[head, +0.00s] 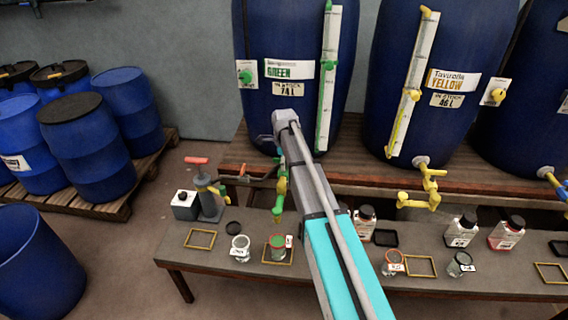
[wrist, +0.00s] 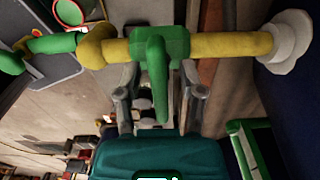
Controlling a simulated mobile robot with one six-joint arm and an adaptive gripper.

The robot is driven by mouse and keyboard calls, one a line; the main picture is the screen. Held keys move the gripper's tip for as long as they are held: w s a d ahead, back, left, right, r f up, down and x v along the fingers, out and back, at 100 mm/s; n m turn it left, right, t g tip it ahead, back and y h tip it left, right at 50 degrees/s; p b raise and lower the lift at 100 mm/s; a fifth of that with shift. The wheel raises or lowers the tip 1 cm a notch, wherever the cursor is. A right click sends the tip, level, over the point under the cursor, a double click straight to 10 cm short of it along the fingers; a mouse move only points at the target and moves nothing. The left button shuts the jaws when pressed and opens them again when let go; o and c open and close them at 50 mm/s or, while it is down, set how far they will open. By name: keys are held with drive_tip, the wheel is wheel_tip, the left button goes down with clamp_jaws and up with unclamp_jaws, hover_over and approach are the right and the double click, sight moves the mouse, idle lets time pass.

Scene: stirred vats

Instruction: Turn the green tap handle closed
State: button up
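The green tap shows large in the wrist view. Its green handle (wrist: 154,78) hangs from a green valve body on a yellow pipe (wrist: 230,46), and the handle points toward my gripper's palm. My gripper (wrist: 160,80) is open, with one finger on each side of the handle and gaps visible between. Whether a finger touches the handle I cannot tell. In the head view the green tap's spout (head: 279,205) shows beside my arm, below the blue vat labelled GREEN (head: 290,100). My arm hides much of the tap and gripper there.
The yellow vat (head: 420,60) with its yellow tap (head: 428,190) stands to the right. Jars and dark-capped bottles stand on the low bench (head: 215,262) below. Blue barrels (head: 85,150) stand on a pallet at left. The floor between pallet and bench looks clear.

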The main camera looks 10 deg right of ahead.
drive_tip(key=shift+n, duration=0.5)
